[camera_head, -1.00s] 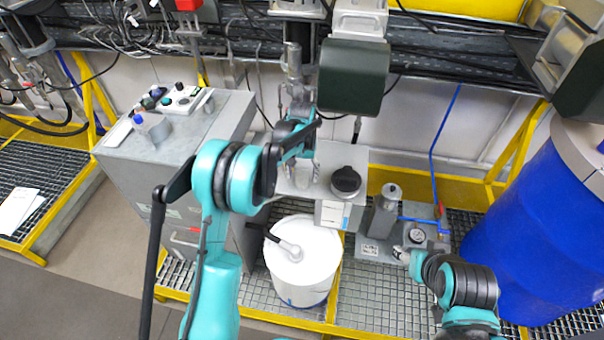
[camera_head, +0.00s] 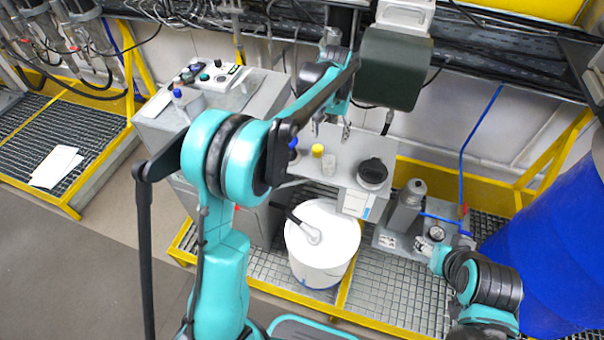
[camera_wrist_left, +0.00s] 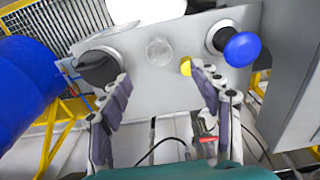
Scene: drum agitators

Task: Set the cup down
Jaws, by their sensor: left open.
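A white bucket (camera_head: 322,245) stands below on the grating. A dark green box (camera_head: 394,68) hangs above the shelf. A grey control cabinet (camera_head: 215,110) is at left, a blue drum (camera_head: 545,215) at right.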

